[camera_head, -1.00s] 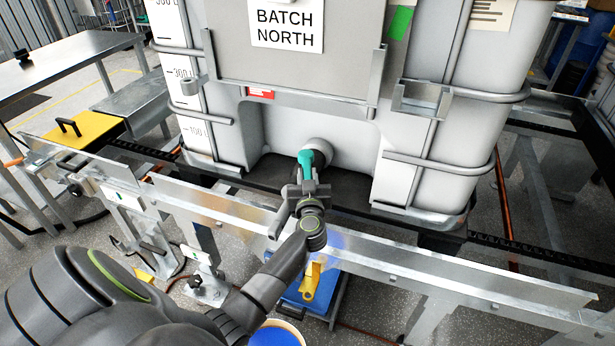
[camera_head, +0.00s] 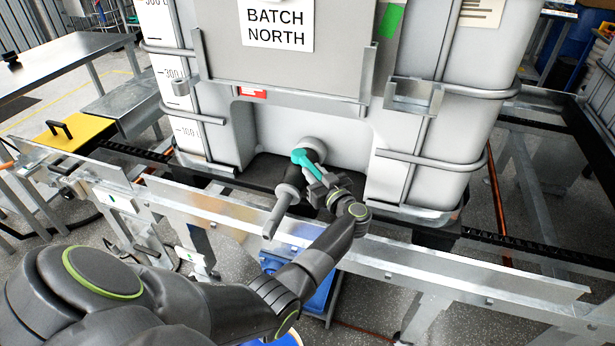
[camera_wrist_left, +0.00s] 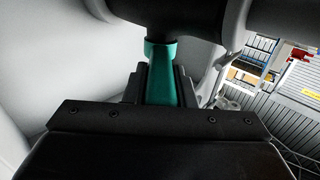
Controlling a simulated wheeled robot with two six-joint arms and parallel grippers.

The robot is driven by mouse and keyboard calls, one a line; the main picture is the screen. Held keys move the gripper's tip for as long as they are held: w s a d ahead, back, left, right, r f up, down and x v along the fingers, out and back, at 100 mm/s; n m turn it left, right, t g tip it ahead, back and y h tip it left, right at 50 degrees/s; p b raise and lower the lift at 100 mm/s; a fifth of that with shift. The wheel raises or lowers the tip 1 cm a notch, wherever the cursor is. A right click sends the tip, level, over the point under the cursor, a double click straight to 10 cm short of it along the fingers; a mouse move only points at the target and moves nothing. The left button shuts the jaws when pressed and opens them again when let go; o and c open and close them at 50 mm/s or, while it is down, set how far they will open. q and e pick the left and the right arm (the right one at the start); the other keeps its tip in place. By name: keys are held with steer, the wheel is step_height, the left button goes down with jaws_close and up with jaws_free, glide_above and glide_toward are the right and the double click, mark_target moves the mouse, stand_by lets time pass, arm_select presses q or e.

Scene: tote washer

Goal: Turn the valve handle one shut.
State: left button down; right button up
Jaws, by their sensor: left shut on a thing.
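The teal valve handle (camera_head: 306,161) sits on the outlet valve at the foot of the white tank labelled BATCH NORTH. It points down and to the right in the head view. My left gripper (camera_head: 318,181) is shut on the handle's free end. In the left wrist view the teal handle (camera_wrist_left: 161,78) runs up from between the jaws to the dark valve body (camera_wrist_left: 185,14). The grey valve outlet (camera_head: 282,207) hangs down to the left of the gripper, over the metal rail. My right gripper is not in view.
A long metal rail (camera_head: 440,262) runs across in front of the tank (camera_head: 345,147). A blue bin (camera_head: 310,290) stands below it. A yellow plate with a black grip (camera_head: 72,132) and a grey table (camera_head: 70,56) are at the left.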

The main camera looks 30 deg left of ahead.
mark_target(309, 160)
arm_select(q)
steer(key=shift+w+d+f+n+g+y+b, duration=0.15)
steer(key=shift+w+n+g+y+b, duration=0.35)
steer(key=shift+g+b, duration=0.7)
steer(key=shift+w+d+r+n+g+y+b, duration=0.15)
steer(key=shift+w+n+g+b, duration=0.35)
steer(key=shift+n+g+b, duration=0.75)
steer(key=shift+w+d+f+n+g+y+b, duration=0.1)
steer(key=shift+w+d+n+g+y+b, duration=0.35)
steer(key=shift+b, duration=1.2)
steer(key=shift+a, duration=0.2)
steer(key=c, duration=1.2)
jaws_free()
steer(key=shift+w, duration=0.1)
